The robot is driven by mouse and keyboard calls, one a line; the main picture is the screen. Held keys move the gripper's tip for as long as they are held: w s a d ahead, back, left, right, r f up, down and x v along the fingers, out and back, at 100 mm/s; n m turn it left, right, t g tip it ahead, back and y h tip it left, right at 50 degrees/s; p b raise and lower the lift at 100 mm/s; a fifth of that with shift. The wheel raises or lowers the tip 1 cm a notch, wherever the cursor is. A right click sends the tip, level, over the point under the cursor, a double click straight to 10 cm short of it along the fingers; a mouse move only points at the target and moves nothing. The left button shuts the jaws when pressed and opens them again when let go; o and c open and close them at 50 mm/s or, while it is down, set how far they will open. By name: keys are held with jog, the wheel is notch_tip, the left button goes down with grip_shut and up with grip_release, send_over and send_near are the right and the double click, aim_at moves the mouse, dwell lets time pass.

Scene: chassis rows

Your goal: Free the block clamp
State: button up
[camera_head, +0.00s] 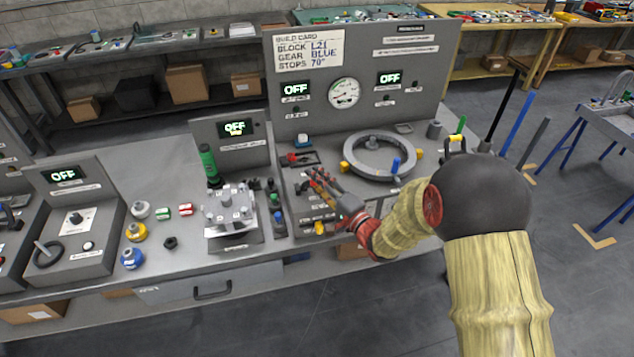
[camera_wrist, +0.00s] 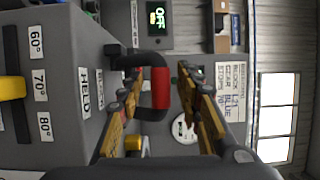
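A black handle with a red grip (camera_wrist: 160,88) stands on the grey panel. In the wrist view it lies between the two fingers of my gripper (camera_wrist: 167,100). The fingers are spread and I see a gap on the right side of the grip; contact on the left is unclear. A "HELD" label (camera_wrist: 86,88) is on the panel beside the handle, with another label partly hidden by a finger.
A grey ring (camera_head: 348,168) lies right of my gripper, and a metal block fixture (camera_head: 230,212) stands left. A yellow slider (camera_wrist: 12,88) sits by the 70° mark. The build card (camera_head: 309,50) and displays reading OFF are on the upright board behind.

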jog(key=c, duration=0.3)
grip_shut()
dwell(0.6)
